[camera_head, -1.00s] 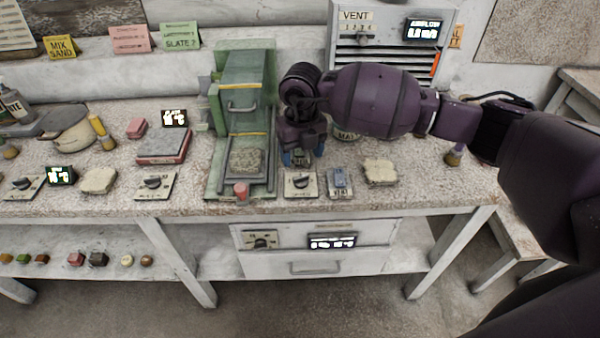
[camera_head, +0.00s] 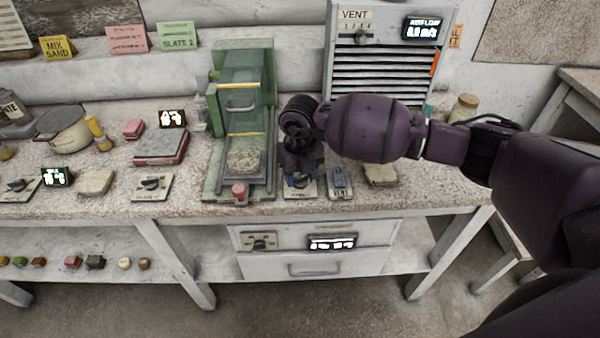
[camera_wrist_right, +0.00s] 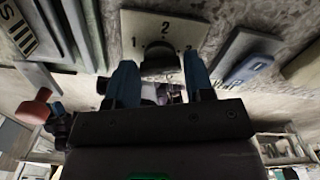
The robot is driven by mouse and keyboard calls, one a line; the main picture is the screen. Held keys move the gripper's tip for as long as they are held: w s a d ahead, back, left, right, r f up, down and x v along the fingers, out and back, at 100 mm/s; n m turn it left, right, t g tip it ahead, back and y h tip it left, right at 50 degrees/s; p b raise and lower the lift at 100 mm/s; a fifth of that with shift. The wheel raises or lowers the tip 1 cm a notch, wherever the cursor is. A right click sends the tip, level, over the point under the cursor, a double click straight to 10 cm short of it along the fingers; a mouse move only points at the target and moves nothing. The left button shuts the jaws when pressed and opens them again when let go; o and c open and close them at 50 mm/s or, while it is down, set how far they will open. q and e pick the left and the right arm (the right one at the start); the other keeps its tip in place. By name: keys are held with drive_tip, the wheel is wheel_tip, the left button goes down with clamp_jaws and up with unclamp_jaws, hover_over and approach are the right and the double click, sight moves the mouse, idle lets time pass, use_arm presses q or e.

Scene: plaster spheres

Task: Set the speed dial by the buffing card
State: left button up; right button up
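The dial plate (camera_head: 311,191), just right of the green machine, is mostly covered by my right gripper (camera_head: 299,181). In the wrist view its black knob (camera_wrist_right: 160,62) sits under the numbers 1 and 2 on a pale plate (camera_wrist_right: 178,24). The blue fingers of my right gripper (camera_wrist_right: 161,84) stand apart on either side of the knob, with gaps showing. Cards stand along the back: a yellow "MIX SAND" card (camera_head: 57,47), a pink card (camera_head: 127,39) and a green "SLATE 2" card (camera_head: 177,35). The pink text is too small to read. My left gripper is out of view.
The green machine (camera_head: 212,109) stands left of my right gripper, with a red knob (camera_head: 240,191) at its front. A blue-grey "VENT" switch (camera_head: 340,181) sits right of the dial. A pale stone slab (camera_head: 381,174) lies beyond. Another dial plate (camera_head: 152,188) is left.

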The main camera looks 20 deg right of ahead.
drive_tip(key=c, duration=0.5)
drive_tip(key=shift+n, duration=0.3)
drive_tip(key=n, duration=0.6)
drive_tip(key=shift+b, duration=0.35)
drive_tip(key=n+b, duration=0.1)
drive_tip(key=n, duration=0.4)
drive_tip(key=shift+n, duration=1)
drive_tip(key=o, duration=0.9)
